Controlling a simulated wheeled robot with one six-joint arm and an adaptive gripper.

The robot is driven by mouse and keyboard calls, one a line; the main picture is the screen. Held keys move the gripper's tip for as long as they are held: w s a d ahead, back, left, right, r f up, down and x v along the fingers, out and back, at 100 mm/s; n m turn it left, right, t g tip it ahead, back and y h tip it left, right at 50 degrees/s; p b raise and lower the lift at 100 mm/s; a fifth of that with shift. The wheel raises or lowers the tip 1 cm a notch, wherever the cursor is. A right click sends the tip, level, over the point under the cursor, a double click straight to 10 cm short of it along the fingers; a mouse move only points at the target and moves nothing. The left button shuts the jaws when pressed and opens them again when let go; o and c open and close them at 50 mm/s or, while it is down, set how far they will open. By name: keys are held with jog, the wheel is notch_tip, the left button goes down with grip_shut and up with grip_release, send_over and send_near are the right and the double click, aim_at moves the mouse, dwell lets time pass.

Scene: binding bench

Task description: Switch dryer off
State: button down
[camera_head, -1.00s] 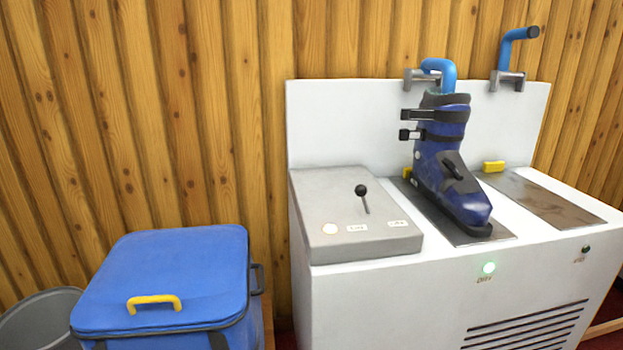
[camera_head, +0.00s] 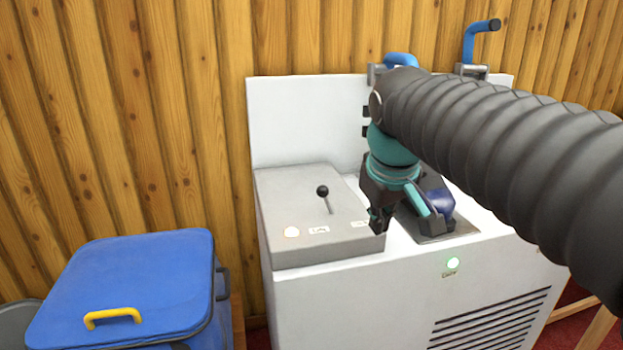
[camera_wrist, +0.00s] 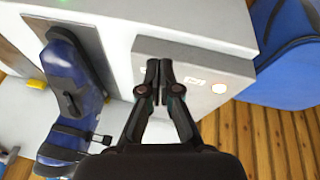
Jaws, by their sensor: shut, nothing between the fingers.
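The dryer (camera_head: 330,300) is a white cabinet with a grey control box (camera_head: 290,225) on its left. A lever with a black knob (camera_head: 322,191) stands up from the box and leans to the left. A lamp (camera_head: 291,232) on the box glows warm white, and a green lamp (camera_head: 453,263) glows on the front. My gripper (camera_head: 377,228) is shut and empty, pointing down by the right edge of the control box. In the wrist view my gripper (camera_wrist: 153,65) is in front of the box (camera_wrist: 215,70); the lever is not visible there.
A blue ski boot (camera_head: 440,203) stands on the dryer just right of my gripper, partly hidden by my arm; it shows in the wrist view (camera_wrist: 65,80). A blue box (camera_head: 130,285) with a yellow handle stands at left. Space above the control box is clear.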

jog(key=w+a+r+n+h+p, duration=0.1)
jog(key=w+a+r+n, duration=0.2)
jog(key=w+a, duration=0.5)
jog(key=w+a+r+n+p, duration=0.1)
jog(key=w+a+r+n, duration=0.2)
jog(key=w+a, duration=0.5)
jog(key=shift+g, duration=0.4)
jog(key=x, duration=0.3)
jog(key=b+x, duration=0.1)
jog(key=x, duration=0.2)
jog(key=b+x, duration=0.1)
jog(key=x, duration=0.2)
jog(key=shift+d+f, duration=0.2)
jog(key=shift+d, duration=0.1)
jog(key=shift+s+d+r, duration=0.5)
jog(key=shift+s+d, duration=0.25)
jog(key=shift+d, duration=0.15)
jog(key=shift+s+d+r+b, duration=0.15)
jog(key=shift+s+d+b, duration=0.15)
jog(key=shift+s+d, duration=0.25)
jog(key=shift+r, duration=0.1)
